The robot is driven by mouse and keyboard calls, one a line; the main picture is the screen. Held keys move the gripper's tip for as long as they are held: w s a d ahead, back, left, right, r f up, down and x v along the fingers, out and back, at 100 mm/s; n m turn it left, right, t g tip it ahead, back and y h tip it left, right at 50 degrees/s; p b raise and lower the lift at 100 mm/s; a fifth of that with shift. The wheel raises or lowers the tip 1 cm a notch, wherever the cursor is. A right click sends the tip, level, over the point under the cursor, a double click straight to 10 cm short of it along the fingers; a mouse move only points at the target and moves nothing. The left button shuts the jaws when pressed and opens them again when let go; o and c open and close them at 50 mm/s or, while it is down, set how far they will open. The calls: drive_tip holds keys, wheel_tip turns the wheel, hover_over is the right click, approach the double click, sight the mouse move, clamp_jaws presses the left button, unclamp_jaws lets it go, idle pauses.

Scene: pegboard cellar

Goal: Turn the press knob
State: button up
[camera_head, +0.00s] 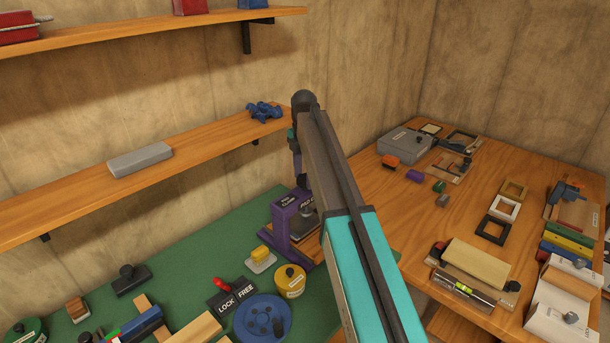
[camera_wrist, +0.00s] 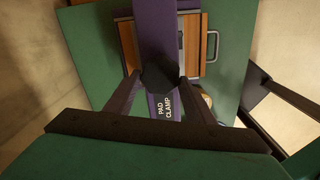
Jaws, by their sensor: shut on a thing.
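The purple press (camera_head: 282,228) stands on the green bench, partly hidden behind my arm in the head view. In the wrist view, its purple top (camera_wrist: 160,22) carries a label reading "PAD CLAMP". The dark, faceted press knob (camera_wrist: 160,70) sits on this top and is seen from above. My gripper (camera_wrist: 161,80) has one finger on each side of the knob and is shut on it. In the head view my arm hides the knob and most of the gripper.
The green bench (camera_head: 165,255) also holds a blue wheel (camera_head: 263,318), a LOCK/FREE lever (camera_head: 225,290) and a yellow round piece (camera_head: 290,280). A wooden shelf (camera_head: 70,200) runs along the wall at left. A wooden table (camera_head: 400,215) with several fixtures stands at right.

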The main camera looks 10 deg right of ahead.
drive_tip(key=n, duration=0.5)
drive_tip(key=shift+d+r, duration=0.2)
drive_tip(key=shift+r, duration=0.05)
drive_tip(key=n, duration=0.5)
drive_tip(key=shift+d, duration=0.1)
drive_tip(key=shift+n, duration=0.4)
drive_tip(key=o, duration=0.8)
drive_tip(key=shift+o, duration=1.2)
drive_tip(key=shift+f, duration=0.15)
drive_tip(key=shift+s, duration=0.1)
